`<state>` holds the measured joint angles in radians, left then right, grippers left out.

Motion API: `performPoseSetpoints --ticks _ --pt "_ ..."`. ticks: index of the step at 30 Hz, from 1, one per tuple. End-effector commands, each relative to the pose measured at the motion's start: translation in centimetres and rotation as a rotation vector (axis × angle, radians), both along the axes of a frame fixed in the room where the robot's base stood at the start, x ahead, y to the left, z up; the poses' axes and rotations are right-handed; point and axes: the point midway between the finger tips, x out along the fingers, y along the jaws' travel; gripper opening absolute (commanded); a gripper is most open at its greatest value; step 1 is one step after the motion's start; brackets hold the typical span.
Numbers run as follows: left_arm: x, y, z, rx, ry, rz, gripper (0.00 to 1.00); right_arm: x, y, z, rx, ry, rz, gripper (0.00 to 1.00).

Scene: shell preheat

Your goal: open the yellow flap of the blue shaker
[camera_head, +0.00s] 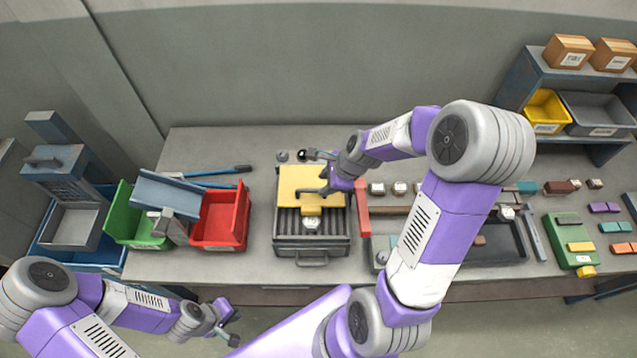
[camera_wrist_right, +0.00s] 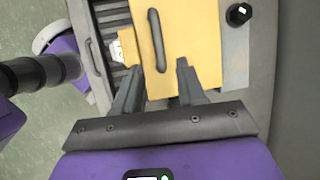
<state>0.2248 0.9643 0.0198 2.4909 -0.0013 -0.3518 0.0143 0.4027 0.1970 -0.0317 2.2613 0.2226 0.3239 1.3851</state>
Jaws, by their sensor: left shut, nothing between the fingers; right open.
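The yellow flap (camera_head: 294,182) lies flat over the back part of a dark grey roller unit (camera_head: 312,246) at the middle of the bench. This unit looks grey rather than blue. In the right wrist view the flap (camera_wrist_right: 205,50) carries a long dark handle (camera_wrist_right: 158,40). My right gripper (camera_head: 322,191) is over the flap; in the wrist view its fingers (camera_wrist_right: 158,80) are open on either side of the handle's near end, and I cannot tell whether they touch it. My left gripper (camera_head: 231,333) is shut and empty, low in front of the bench.
A green bin (camera_head: 122,220) and a red bin (camera_head: 240,215) stand left of the unit, below a tilted blue chute (camera_head: 165,192). A black knob (camera_wrist_right: 238,14) is beside the flap. A red bar (camera_head: 362,215) stands close to the unit's right. Small parts and trays fill the right side.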

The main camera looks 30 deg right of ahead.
Motion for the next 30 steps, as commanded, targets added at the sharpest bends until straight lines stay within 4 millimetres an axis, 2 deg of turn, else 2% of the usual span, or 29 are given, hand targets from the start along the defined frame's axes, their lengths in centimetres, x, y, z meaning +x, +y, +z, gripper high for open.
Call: performPoseSetpoints --ticks 1,3,7,18,26,30 --pt "0.0 0.0 -0.3 0.0 0.0 0.0 0.0 0.2 0.2 -1.0 0.001 0.003 -0.001 0.4" --pt "0.0 0.0 -0.4 0.0 0.0 0.0 0.0 0.6 0.5 -1.9 0.002 0.003 0.0 0.4" --pt "0.0 0.0 -0.5 0.0 0.0 0.0 0.0 1.1 0.7 -3.1 0.0 0.001 0.0 0.4" --pt "0.0 0.0 -0.5 0.0 0.0 0.0 0.0 1.4 0.9 -3.6 -0.002 -0.001 0.001 0.4" --pt "0.0 0.0 -0.5 0.0 0.0 0.0 0.0 1.4 0.9 -3.6 -0.002 -0.001 0.001 0.02" --pt "0.0 0.0 -0.5 0.0 0.0 0.0 0.0 1.4 0.9 -3.6 -0.002 -0.002 0.001 0.0"
